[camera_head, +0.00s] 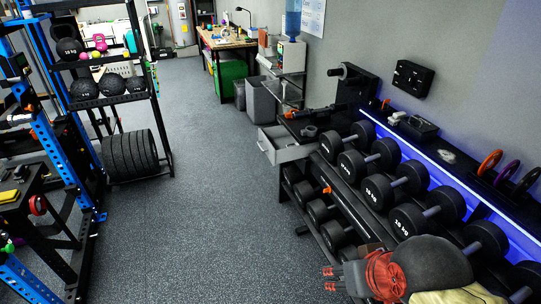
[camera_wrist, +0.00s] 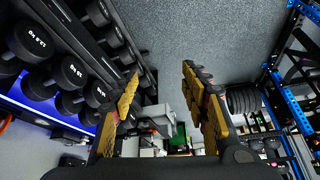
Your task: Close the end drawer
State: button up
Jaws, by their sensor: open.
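The end drawer (camera_head: 284,148) is a light grey drawer at the far end of the dumbbell rack. It stands pulled out to the left over the floor, with a handle on its front. In the wrist view a pale grey shape that looks like the drawer (camera_wrist: 150,137) shows small, beyond and below my fingers. My gripper (camera_head: 328,279) is at the bottom of the head view, beside the near part of the rack and well short of the drawer. In the wrist view my gripper (camera_wrist: 160,70) has its two fingers apart with nothing between them.
The dumbbell rack (camera_head: 345,215) with several black dumbbells runs along the right wall. Grey bins (camera_head: 262,101) stand beyond the drawer. A blue-framed rack (camera_head: 60,150) and a stand with weight plates (camera_head: 130,157) are on the left. The floor (camera_head: 200,200) between is clear.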

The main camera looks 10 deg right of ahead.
aim_at(273, 141)
jog(key=i+j, duration=0.55)
jog(key=i, duration=0.5)
jog(key=i+j, duration=0.1)
jog(key=i, duration=0.6)
jog(key=i+j+z, duration=0.1)
jog(key=i, duration=0.55)
jog(key=i+j, duration=0.2)
jog(key=i, duration=0.45)
